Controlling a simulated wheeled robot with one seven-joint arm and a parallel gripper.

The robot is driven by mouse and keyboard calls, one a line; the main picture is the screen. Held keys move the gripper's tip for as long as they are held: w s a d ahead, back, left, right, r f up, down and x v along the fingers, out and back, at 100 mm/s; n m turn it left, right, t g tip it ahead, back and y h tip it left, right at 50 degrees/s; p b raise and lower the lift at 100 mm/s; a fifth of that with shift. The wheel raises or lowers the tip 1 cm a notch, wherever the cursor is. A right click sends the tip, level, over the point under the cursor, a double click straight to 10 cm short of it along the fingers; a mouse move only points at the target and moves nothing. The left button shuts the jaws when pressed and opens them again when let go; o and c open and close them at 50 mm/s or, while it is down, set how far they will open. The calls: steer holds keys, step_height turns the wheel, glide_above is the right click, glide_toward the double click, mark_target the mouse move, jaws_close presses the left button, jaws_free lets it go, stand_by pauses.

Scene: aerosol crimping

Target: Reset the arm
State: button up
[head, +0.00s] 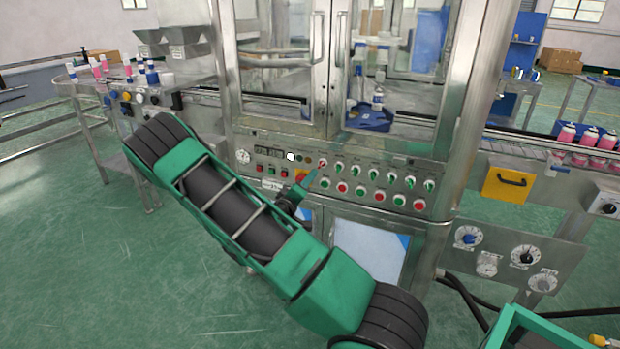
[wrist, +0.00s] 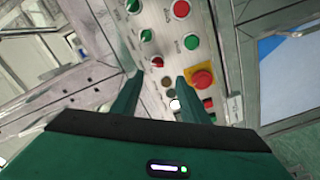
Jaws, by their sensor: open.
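My arm (head: 235,210) is green and black and reaches across the head view toward the control panel (head: 370,178) of the crimping machine. My gripper (wrist: 158,77) is open and empty in the wrist view, its two green fingers spread in front of the panel. A red selector knob (wrist: 157,62) shows between and beyond the fingertips. A red emergency stop on a yellow base (wrist: 202,79) is just right of the right finger. I cannot tell whether the fingers touch the panel.
The panel holds several red and green buttons and selectors (head: 341,187). Glass doors (head: 277,60) stand above it. A side table (head: 75,80) with bottles is at left. A conveyor with pink cans (head: 588,137) is at right. Green floor (head: 90,260) is clear at lower left.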

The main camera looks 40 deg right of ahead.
steer(key=shift+s+a, duration=0.25)
steer(key=shift+a, duration=0.3)
steer(key=s+d+r+m+g+y, duration=0.15)
steer(key=s+m+g+y, duration=0.6)
steer(key=s, duration=0.95)
steer(key=s+a+r+n+y, duration=0.1)
steer(key=s+a+r+y, duration=0.3)
steer(key=s+a, duration=0.4)
steer(key=s+a+r+n+y, duration=0.1)
steer(key=s+a+r+y, duration=0.4)
steer(key=a, duration=0.9)
steer(key=s, duration=0.2)
steer(key=shift+s+n, duration=0.35)
